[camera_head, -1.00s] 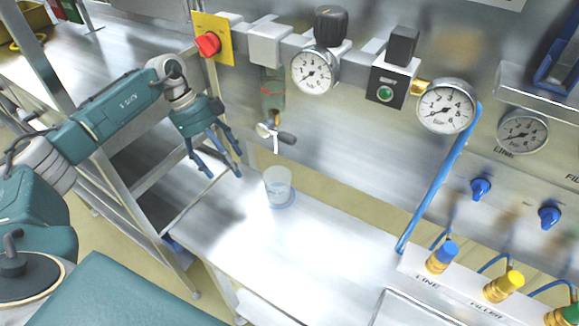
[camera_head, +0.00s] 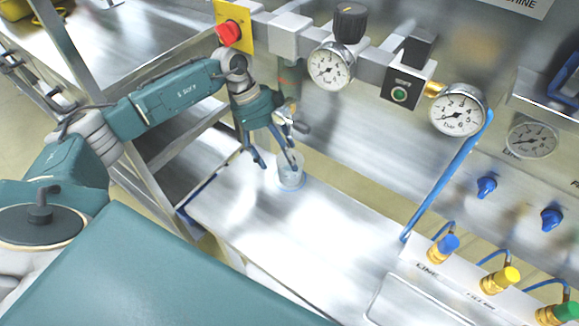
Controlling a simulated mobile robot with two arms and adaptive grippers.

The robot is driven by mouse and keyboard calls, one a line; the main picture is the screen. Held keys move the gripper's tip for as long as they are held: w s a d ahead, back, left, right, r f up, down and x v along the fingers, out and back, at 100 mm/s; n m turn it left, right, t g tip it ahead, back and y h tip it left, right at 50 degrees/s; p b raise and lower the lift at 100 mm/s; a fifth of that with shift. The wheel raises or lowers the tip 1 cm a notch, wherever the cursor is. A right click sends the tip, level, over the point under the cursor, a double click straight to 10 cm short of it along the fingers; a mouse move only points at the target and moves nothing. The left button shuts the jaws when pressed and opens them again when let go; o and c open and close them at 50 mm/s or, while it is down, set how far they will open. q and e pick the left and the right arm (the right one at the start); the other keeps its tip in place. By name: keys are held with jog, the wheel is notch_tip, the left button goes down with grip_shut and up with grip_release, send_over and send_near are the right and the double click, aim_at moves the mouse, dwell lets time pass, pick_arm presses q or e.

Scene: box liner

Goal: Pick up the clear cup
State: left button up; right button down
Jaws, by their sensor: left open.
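The clear cup (camera_head: 291,176) stands upright on the metal shelf, close to the panel, with a bluish base. My left gripper (camera_head: 277,163) is open, its blue fingers pointing down at the cup. One finger overlaps the cup's upper part in the picture, and the other is to the left of it. I cannot tell whether any finger touches the cup or reaches inside it. My right gripper is not in view.
A small valve with a grey handle (camera_head: 299,127) sticks out just above the cup. Pressure gauges (camera_head: 331,66) and a red knob (camera_head: 229,33) line the panel. The metal shelf (camera_head: 300,236) is clear in front of the cup.

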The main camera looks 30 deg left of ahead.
aim_at(287, 162)
pick_arm(q)
jog(key=shift+d+f+p, duration=0.8)
jog(key=shift+d+f, duration=0.2)
jog(key=shift+f, duration=0.15)
jog(key=shift+w+f, duration=0.1)
jog(key=shift+f, duration=0.05)
jog(key=c, duration=1.1)
jog(key=shift+c, duration=0.2)
jog(key=shift+a, duration=0.15)
